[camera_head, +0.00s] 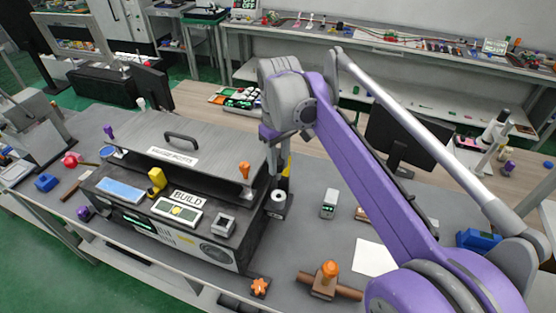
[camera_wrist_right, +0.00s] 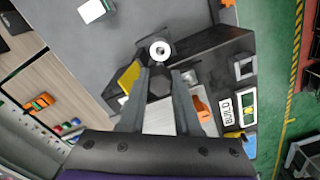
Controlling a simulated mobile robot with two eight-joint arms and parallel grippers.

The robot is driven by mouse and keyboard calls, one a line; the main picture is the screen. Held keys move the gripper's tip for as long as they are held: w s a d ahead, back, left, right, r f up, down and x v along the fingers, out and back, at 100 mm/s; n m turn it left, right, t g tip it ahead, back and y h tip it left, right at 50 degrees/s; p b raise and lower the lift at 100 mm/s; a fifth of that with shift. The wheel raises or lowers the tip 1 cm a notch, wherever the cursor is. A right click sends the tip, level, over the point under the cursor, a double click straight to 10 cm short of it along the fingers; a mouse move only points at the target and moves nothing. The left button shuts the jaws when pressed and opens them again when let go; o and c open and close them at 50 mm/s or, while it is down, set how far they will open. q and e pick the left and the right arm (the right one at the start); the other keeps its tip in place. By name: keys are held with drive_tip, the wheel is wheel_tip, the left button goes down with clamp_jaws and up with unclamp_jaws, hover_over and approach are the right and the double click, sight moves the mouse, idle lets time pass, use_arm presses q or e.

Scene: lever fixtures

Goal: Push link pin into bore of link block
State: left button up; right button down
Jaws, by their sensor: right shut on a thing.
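My right gripper (camera_head: 274,160) reaches down at the right end of the grey-topped machine. In the right wrist view its two fingers (camera_wrist_right: 160,76) close on a dark, blunt piece (camera_wrist_right: 160,86), which I take to be the link pin. A white ring with a dark hole (camera_wrist_right: 160,50) lies just beyond the fingertips. In the head view this ring (camera_head: 278,195) sits on a dark block (camera_head: 274,211), likely the link block with its bore. I cannot tell whether the pin touches the ring. My left gripper is not in view.
The machine's grey lid (camera_head: 180,146) and its BUILD panel (camera_head: 188,195) stand left of the gripper. A yellow strip (camera_wrist_right: 129,77) is close beside the fingers.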

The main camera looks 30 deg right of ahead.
sight(279, 177)
drive_tip(key=shift+s+f+b, duration=0.1)
drive_tip(key=shift+f+b, duration=0.9)
drive_tip(key=shift+f, duration=1.65)
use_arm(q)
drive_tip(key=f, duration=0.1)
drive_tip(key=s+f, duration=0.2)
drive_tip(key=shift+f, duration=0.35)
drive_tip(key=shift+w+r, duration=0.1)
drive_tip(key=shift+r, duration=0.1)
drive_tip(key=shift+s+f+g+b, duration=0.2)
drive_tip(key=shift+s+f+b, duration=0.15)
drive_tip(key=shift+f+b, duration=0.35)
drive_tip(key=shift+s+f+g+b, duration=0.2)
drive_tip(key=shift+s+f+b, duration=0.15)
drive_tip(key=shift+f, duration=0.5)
use_arm(e)
drive_tip(key=shift+f, duration=2.3)
drive_tip(key=c, duration=0.5)
unclamp_jaws()
